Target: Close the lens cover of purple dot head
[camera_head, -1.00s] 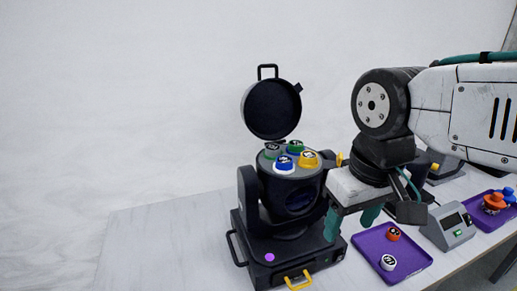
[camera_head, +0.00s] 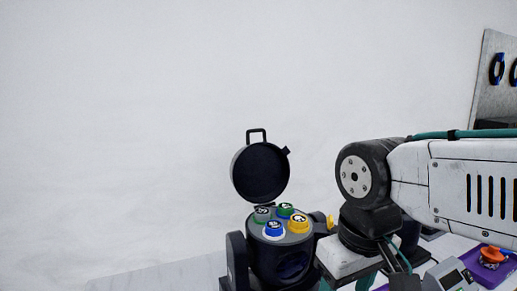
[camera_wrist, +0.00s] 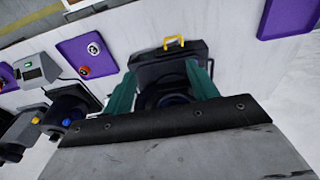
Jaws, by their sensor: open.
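The black moving head (camera_head: 280,258) stands at the lower middle of the head view, its top carrying blue, green, yellow and grey capped lenses. Its round black lens cover (camera_head: 260,172) with a handle on top stands open, upright behind the lenses. The purple dot is out of sight now. In the wrist view the head's dark body (camera_wrist: 165,95) shows between my fingers, with a yellow handle (camera_wrist: 173,42) on its base. My gripper (camera_wrist: 160,70) has its teal fingers apart and empty. In the head view it is right of the head, partly cut off.
A grey device with a screen (camera_head: 448,277) and a purple tray (camera_head: 505,270) lie at lower right. The space left of the cover is clear.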

